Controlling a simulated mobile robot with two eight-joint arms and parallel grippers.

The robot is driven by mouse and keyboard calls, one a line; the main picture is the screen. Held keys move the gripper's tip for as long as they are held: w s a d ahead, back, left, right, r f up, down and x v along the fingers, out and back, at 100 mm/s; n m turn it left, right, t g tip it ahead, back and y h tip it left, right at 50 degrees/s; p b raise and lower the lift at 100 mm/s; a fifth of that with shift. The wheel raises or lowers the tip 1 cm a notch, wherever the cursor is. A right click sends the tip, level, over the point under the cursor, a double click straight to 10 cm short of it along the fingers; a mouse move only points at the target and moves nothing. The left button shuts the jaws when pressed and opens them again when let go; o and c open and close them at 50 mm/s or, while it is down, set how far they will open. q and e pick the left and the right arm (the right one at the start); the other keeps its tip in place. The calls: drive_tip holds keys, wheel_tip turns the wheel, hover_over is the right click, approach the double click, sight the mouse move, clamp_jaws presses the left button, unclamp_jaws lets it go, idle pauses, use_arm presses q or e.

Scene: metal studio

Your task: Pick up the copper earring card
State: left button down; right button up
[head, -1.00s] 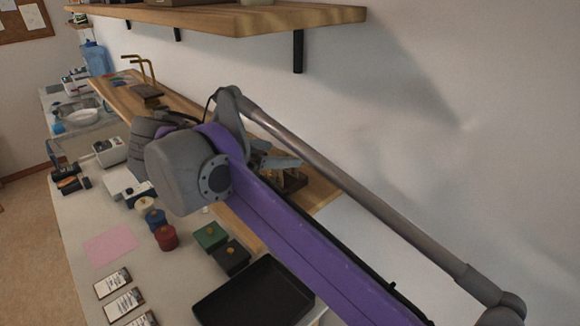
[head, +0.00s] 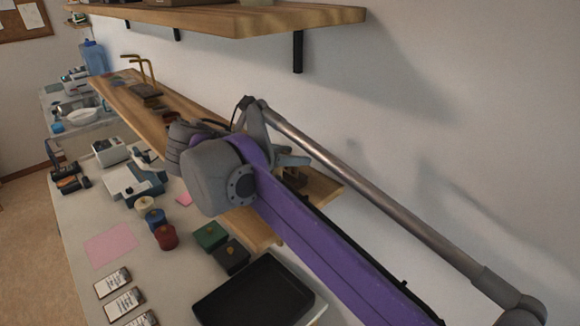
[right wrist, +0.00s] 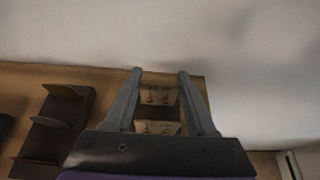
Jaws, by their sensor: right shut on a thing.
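My right gripper (right wrist: 160,72) is shut on a small tan card with copper-coloured earrings (right wrist: 158,95), which sits between its two fingers in the right wrist view. A second, similar card (right wrist: 158,128) shows nearer the gripper's base; I cannot tell what it rests on. In the head view the right gripper (head: 292,160) is partly hidden behind my purple arm, above the wooden shelf by the wall, and the cards cannot be made out there. My left gripper is not in view.
A dark stand (right wrist: 58,128) is on the wooden shelf left of the gripper. Below, the bench holds a black tray (head: 262,300), red jar (head: 165,237), green box (head: 210,235) and pink sheet (head: 110,245). A higher shelf (head: 235,20) overhangs by the wall.

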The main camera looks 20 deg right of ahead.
drive_tip(key=c, duration=0.4)
